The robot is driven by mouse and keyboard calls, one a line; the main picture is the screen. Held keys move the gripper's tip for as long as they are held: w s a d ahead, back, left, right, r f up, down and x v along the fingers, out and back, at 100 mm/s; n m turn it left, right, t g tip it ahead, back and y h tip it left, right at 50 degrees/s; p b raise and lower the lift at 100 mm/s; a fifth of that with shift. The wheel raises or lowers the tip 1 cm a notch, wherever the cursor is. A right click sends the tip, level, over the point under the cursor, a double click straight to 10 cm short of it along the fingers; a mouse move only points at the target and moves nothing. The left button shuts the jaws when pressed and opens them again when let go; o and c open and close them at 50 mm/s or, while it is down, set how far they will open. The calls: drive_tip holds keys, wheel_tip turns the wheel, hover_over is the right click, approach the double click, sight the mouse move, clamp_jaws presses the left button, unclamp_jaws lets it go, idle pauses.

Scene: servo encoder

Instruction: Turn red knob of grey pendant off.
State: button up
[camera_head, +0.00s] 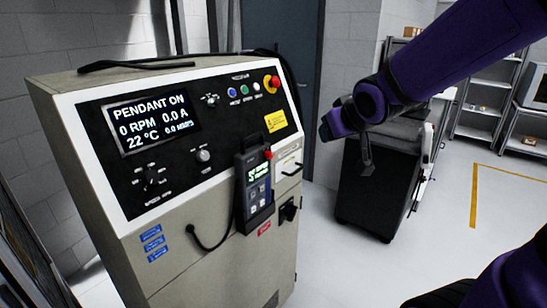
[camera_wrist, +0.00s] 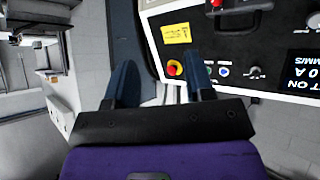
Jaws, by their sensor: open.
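The grey pendant (camera_head: 255,190) sits upright in a holder on the front of the beige control cabinet, with a small lit screen. Its red knob (camera_head: 268,155) is at the pendant's upper right. In the wrist view, which looks upside down, a red knob (camera_wrist: 218,3) shows at the top edge, partly cut off. My gripper (camera_wrist: 160,78) is open and empty, its two dark fingers apart. In the head view my gripper is to the right of the cabinet and higher than the pendant, apart from it. The cabinet display (camera_head: 152,120) reads PENDANT ON.
A red emergency button with a yellow ring (camera_head: 271,82) is at the panel's upper right; it also shows between the fingers in the wrist view (camera_wrist: 175,68). A black cable (camera_head: 205,240) hangs below the panel. A dark cart (camera_head: 375,190) stands behind my arm. Open floor lies right.

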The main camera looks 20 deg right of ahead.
drive_tip(key=w+f+n+t+y, duration=0.2)
drive_tip(key=w+f+t+y, duration=0.15)
drive_tip(key=w+f, duration=0.45)
drive_tip(key=t+y, duration=0.2)
drive_tip(key=y, duration=0.6)
approach(272, 155)
drive_tip(key=shift+g+h, duration=0.25)
drive_tip(key=x, duration=0.9)
drive_tip(key=shift+w+a+r, duration=0.1)
drive_tip(key=shift+a+r, duration=0.1)
clamp_jaws()
